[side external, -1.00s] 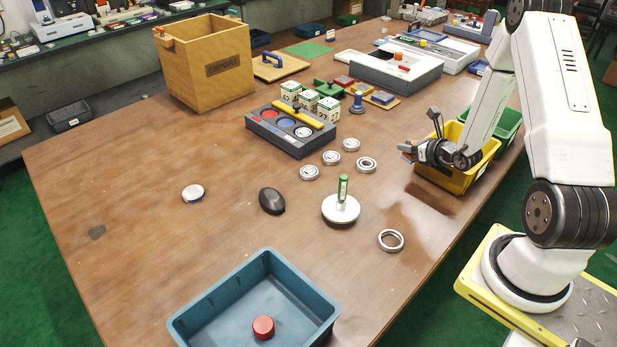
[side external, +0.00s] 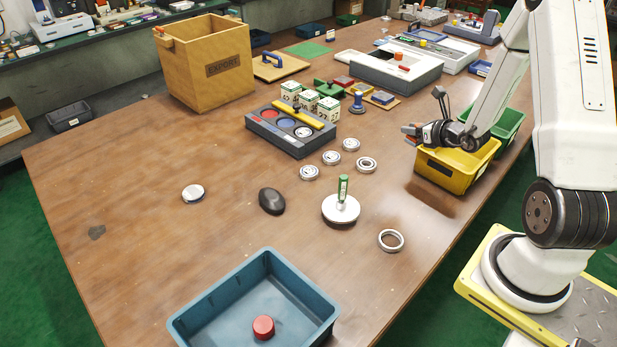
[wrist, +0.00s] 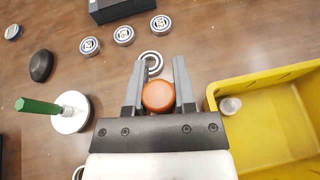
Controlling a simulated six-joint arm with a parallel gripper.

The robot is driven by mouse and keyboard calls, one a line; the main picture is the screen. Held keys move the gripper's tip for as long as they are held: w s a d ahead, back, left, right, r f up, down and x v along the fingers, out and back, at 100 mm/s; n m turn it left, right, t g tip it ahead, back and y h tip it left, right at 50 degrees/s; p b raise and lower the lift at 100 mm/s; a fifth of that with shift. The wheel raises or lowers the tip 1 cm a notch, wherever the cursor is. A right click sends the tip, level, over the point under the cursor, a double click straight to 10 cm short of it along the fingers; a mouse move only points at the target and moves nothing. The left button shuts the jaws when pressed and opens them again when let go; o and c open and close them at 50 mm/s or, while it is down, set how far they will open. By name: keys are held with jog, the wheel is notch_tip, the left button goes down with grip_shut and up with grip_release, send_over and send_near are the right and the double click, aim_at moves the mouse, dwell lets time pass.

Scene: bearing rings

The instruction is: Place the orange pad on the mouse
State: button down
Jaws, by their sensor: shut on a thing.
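The orange pad (wrist: 158,96) is round and sits between my gripper's two fingers (wrist: 157,88) in the wrist view. My gripper is shut on it. In the side view my gripper (side external: 412,133) is raised at the left end of the yellow bin, and the pad is hard to make out there. The mouse (side external: 271,200) is a dark oval lying on the table, well to the left of my gripper. It also shows at the left of the wrist view (wrist: 41,66). Nothing lies on top of the mouse.
A white disc with a green handle (side external: 341,207) stands between the mouse and my gripper's side. Several bearing rings (side external: 366,164) lie nearby. The yellow bin (side external: 450,176) is beneath my wrist. A blue tray (side external: 205,310) holds a red cylinder. Table left of the mouse is mostly clear.

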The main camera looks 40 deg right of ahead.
notch_tip(320, 180, up, 5)
jog(key=shift+f, duration=0.15)
jog(key=shift+r, duration=0.9)
jog(key=w+a+n+g+y, duration=0.1)
jog(key=w+a+n+y, duration=0.3)
jog(key=a, duration=0.4)
jog(key=w+a+n+y, duration=0.3)
jog(key=w+a+y, duration=0.1)
jog(key=a, duration=0.4)
jog(key=a+n+g+y, duration=0.7)
jog(key=a+n, duration=0.1)
jog(key=a, duration=0.8)
jog(key=shift+n, duration=0.4)
jog(key=f, duration=0.3)
jog(key=s+f, duration=0.1)
jog(key=f, duration=0.1)
jog(key=shift+a+f, duration=0.2)
jog(key=shift+a, duration=0.1)
jog(key=shift+w, duration=0.15)
